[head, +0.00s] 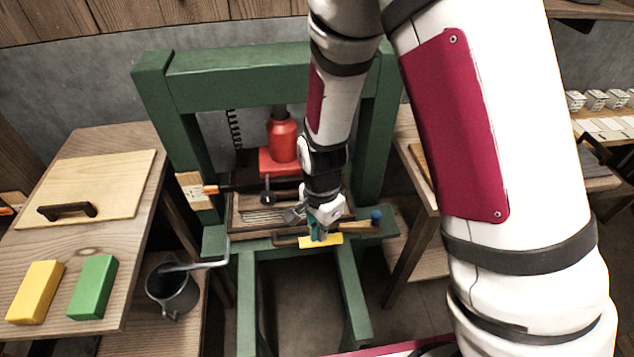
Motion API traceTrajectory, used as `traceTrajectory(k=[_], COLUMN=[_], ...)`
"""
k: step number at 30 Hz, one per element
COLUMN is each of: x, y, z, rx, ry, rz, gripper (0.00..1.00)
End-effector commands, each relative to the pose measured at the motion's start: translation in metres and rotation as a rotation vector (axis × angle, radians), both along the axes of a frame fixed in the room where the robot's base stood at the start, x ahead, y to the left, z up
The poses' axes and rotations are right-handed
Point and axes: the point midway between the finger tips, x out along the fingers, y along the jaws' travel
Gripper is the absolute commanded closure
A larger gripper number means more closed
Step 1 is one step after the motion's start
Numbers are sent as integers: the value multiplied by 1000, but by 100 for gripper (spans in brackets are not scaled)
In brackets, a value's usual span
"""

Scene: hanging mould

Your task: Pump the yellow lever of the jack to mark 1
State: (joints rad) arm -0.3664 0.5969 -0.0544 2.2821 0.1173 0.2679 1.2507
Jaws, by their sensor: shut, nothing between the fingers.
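The red jack (283,140) stands inside the green press frame (240,75), left of my arm. A short yellow bar (328,240), which looks like the jack's yellow lever, sits at the front of the press at the end of a dark rod. My gripper (320,232) is shut and empty, pointing down right at the yellow bar. I cannot tell whether its fingertips touch the bar or are just above it. A pale marked plate (194,190) with an orange pointer (211,190) is on the left post. Its marks are too small to read. My arm hides part of the press.
A wooden table (135,240) at left holds a board with a dark handle (68,211), a yellow block (36,291) and a green block (93,287). A grey bucket (172,290) stands below. A blue knob (376,217) is close right of my gripper. Posts flank it.

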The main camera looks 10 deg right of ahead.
Motion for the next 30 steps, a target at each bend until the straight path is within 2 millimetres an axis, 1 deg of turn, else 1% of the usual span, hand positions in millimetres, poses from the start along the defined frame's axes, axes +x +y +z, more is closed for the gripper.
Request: traceTrajectory(k=[1,3,21,25,27,30], x=[-1,-2,-2,-2,-1,0], y=[0,0,0,0,0,0], z=[10,22,108,124,129,131], rx=[0,2,1,1,1,0], ry=[-4,-5,-5,-4,-4,-2], rz=[-1,0,-1,-1,0,0], gripper=[100,100,100,100,100,100])
